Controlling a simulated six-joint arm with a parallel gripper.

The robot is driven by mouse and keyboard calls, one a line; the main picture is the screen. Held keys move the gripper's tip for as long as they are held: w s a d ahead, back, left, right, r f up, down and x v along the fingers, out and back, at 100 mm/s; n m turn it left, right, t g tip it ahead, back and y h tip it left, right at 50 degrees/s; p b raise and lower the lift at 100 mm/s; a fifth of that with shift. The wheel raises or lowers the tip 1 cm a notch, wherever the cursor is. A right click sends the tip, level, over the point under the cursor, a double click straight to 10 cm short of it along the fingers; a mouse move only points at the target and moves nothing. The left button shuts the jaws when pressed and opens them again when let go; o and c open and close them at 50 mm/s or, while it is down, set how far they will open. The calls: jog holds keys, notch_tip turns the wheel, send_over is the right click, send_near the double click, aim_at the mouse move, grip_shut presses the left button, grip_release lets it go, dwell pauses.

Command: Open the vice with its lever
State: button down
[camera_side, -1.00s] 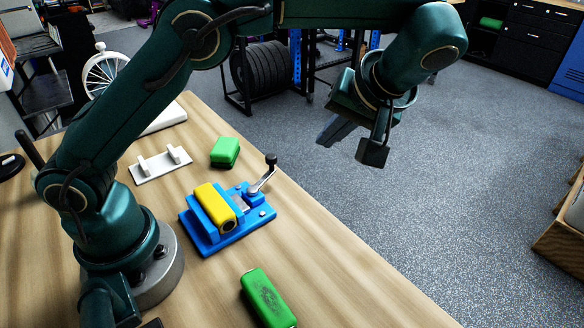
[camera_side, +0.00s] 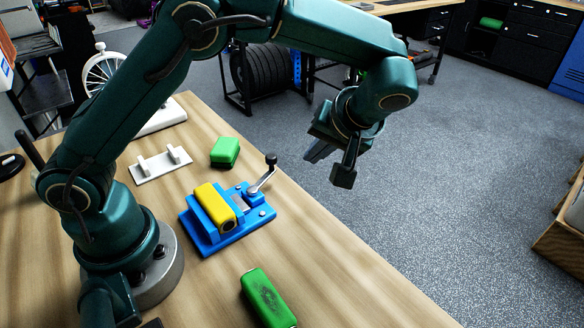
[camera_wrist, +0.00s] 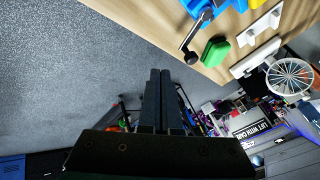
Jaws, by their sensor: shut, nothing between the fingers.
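The blue vice (camera_side: 228,222) sits on the wooden table with a yellow block (camera_side: 214,207) lying between its jaws. Its grey lever (camera_side: 262,181) with a black knob (camera_side: 271,159) sticks up at the vice's right end. In the wrist view the lever (camera_wrist: 196,34) and its knob (camera_wrist: 191,58) show near the top edge, with part of the blue vice (camera_wrist: 201,6). My gripper (camera_side: 331,168) is up and to the right of the lever, apart from it. In the wrist view its two fingers (camera_wrist: 159,74) are together with nothing between them.
A green block (camera_side: 225,152) lies behind the vice and another green block (camera_side: 267,297) in front of it. A white stand with two posts (camera_side: 161,165) is at the back left. The wooden table (camera_side: 330,270) is clear right of the vice.

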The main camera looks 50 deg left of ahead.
jog(key=x, duration=0.4)
jog(key=shift+s+a, duration=0.5)
jog(key=shift+a, duration=0.25)
jog(key=shift+s+a, duration=0.55)
jog(key=shift+a, duration=0.35)
